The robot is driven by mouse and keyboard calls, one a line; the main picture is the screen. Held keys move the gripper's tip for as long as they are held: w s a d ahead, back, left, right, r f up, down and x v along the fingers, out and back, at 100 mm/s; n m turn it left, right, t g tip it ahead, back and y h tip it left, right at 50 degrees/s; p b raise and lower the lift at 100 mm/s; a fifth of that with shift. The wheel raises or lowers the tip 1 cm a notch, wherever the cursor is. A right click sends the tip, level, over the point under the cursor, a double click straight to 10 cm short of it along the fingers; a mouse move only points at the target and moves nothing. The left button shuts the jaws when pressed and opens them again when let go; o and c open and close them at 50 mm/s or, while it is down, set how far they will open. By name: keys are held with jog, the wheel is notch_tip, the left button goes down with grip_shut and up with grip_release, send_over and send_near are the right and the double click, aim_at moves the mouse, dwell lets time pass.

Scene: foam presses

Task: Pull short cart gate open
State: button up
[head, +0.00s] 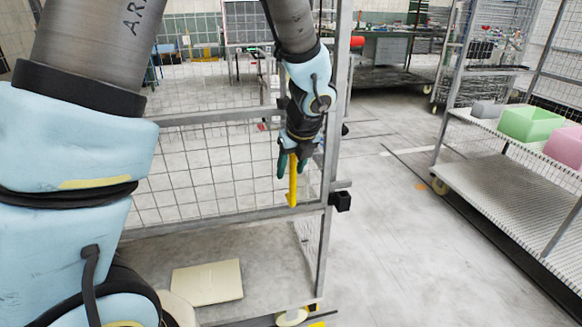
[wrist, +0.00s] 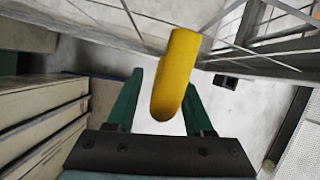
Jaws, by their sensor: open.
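The short cart gate (head: 220,172) is a grey wire-mesh panel in a metal frame, standing upright across the cart in the head view. It appears in line with the upright post at its right, though a gap there is hard to judge. A yellow handle (head: 292,188) shows near the gate's lower right. My gripper (head: 291,166) is at the handle, with green fingers pointing down. In the wrist view the yellow handle (wrist: 176,72) lies between the open fingers of my gripper (wrist: 163,82), with visible space on its left. Contact on its right is unclear.
A cart post (head: 332,130) with a black block (head: 341,201) stands right of the gate. A beige slab (head: 207,282) lies on the cart's lower deck. A rack with green (head: 530,123) and pink blocks stands at right. Open floor (head: 385,240) lies between.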

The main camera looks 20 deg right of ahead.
grip_shut()
dwell(0.5)
dwell(1.0)
